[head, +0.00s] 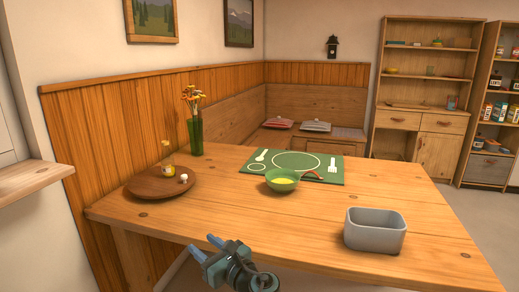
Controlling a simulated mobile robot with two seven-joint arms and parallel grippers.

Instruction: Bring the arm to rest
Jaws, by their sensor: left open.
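My left gripper (207,248) is in the lower middle of the head view, at the near edge of the wooden table (310,215). Its two blue fingers are spread apart with nothing between them. It is apart from the objects on the table. My right gripper is not in view.
A green bowl (282,184) with yellow contents stands at the front of a green placemat (325,170). A grey bin (375,239) is at the right. A round wooden board (144,185) with a small bottle (168,167), and a flower vase (195,137), are at the left.

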